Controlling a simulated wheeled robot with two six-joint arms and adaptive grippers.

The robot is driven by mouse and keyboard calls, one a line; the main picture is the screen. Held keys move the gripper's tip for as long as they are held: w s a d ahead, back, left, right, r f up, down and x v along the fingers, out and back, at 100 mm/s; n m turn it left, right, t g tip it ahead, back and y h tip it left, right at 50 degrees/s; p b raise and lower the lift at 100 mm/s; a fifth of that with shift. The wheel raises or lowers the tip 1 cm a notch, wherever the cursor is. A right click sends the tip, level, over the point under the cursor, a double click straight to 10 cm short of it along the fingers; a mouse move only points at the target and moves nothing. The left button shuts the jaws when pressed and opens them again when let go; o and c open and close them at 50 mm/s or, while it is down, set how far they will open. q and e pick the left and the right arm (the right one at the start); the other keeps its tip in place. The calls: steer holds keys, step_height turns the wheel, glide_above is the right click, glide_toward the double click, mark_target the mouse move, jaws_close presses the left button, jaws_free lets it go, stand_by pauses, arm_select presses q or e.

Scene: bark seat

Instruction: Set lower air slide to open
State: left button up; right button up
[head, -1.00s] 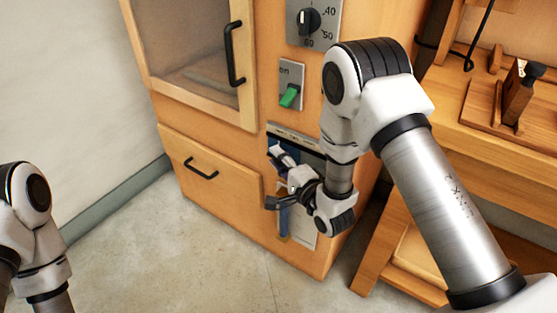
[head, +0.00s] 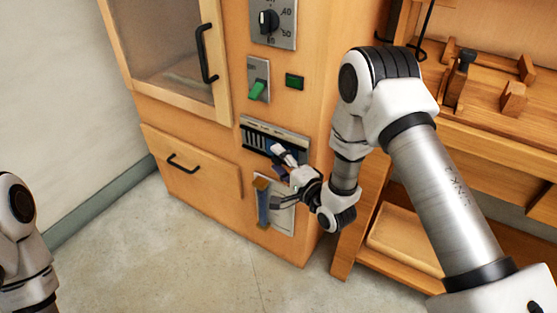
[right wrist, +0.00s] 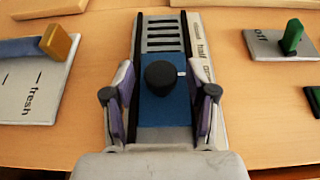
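The lower air slide (head: 262,137) is a grey plate with dark vent slots on the cabinet front. In the right wrist view its blue shutter (right wrist: 163,114) carries a black knob (right wrist: 160,77). Several slots show uncovered beyond the shutter; of the blurred labels, "half" reads best. My right gripper (head: 280,174) is in front of the slide. In the right wrist view the gripper (right wrist: 160,92) is open, one finger on each side of the knob, with gaps showing. In the head view the gripper hides part of the shutter. My left gripper is out of view.
Above the slide are a green switch (head: 257,90) and a dial (head: 266,21). Below is a blue-handled lever (head: 263,204), close to my right gripper. A drawer (head: 190,162) is at left; a wooden bench (head: 490,120) stands at right. Floor in front is clear.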

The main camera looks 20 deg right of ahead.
steer(key=v, duration=1.2)
